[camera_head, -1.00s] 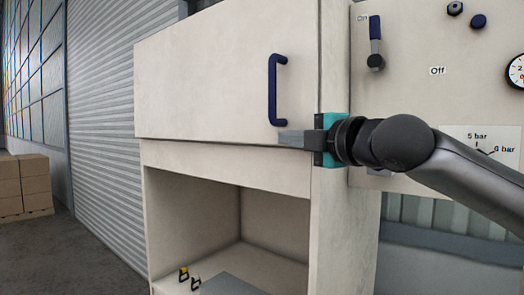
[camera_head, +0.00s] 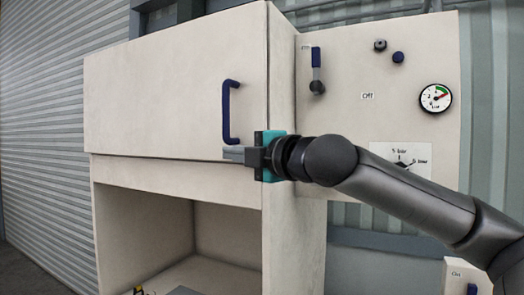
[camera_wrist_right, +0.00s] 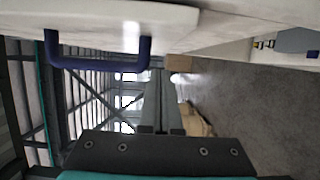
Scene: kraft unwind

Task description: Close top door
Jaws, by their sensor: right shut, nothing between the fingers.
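The top door (camera_head: 165,95) is a large cream panel on the upper cabinet, with a dark blue bar handle (camera_head: 227,112) near its right edge. It looks nearly flush with the cabinet front, with a dark line along its lower edge; I cannot tell whether it is fully shut. My right gripper (camera_head: 234,154) is shut and empty, just below the handle near the door's lower right corner. In the right wrist view the shut fingers (camera_wrist_right: 160,105) point away past the handle (camera_wrist_right: 98,60), not holding it. Contact with the door cannot be told. My left gripper is not in view.
Below the door is an open compartment (camera_head: 228,238) with small items at its bottom. To the right, a control panel (camera_head: 345,125) carries a blue-handled lever (camera_head: 316,70), knobs and a round gauge (camera_head: 436,98). A grey roller shutter (camera_head: 40,120) stands on the left.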

